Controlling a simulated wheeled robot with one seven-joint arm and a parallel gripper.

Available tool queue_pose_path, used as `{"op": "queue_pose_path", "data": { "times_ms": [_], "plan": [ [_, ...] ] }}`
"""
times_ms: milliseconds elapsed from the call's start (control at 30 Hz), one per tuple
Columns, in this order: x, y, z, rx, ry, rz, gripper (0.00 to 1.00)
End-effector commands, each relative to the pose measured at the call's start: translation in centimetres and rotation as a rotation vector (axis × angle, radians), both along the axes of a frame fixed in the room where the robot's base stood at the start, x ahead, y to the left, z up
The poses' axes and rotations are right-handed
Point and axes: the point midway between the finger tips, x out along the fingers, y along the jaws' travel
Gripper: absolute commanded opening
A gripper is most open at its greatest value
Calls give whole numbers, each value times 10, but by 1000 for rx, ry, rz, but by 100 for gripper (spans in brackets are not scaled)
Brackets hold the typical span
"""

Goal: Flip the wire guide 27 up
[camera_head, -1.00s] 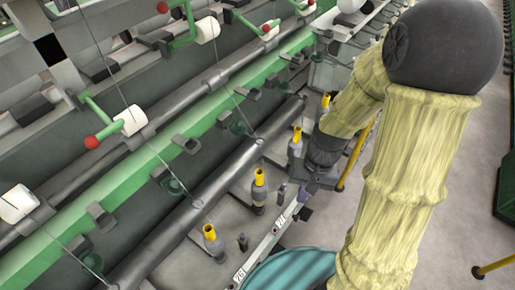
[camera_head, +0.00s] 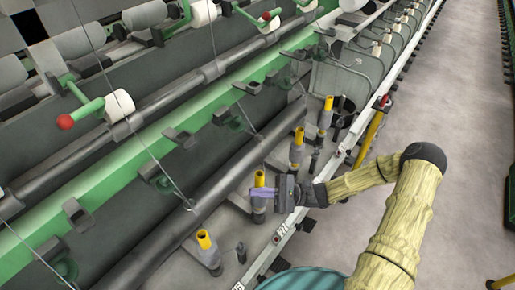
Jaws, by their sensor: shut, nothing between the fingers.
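I cannot tell which guide is 27. A small number plate (camera_head: 283,228), too blurred to read surely, is on the white front rail. My gripper (camera_head: 256,192) is shut and empty. Its purple fingers point left, in front of a yellow-topped spindle (camera_head: 259,179) and partly hiding it. I cannot tell whether they touch. The gripper is below and in front of the green rail, apart from the guides.
Other yellow-topped spindles stand on both sides, one at the lower left (camera_head: 204,240) and one behind (camera_head: 298,136). A long grey roller (camera_head: 228,174) runs between spindles and rail. Thin wires cross from above. Bare floor (camera_head: 455,110) lies right.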

Motion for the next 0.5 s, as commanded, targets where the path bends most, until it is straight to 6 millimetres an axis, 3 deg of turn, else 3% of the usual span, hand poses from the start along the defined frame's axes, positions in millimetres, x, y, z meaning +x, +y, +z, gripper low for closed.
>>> {"op": "queue_pose_path", "data": {
  "times_ms": [233,367,500],
  "plan": [
    [60,-42,-12,390,93,-313,0],
    [77,-62,-14,500,111,-411,0],
    [81,-68,-14,531,115,-438,0]
  ]
}}
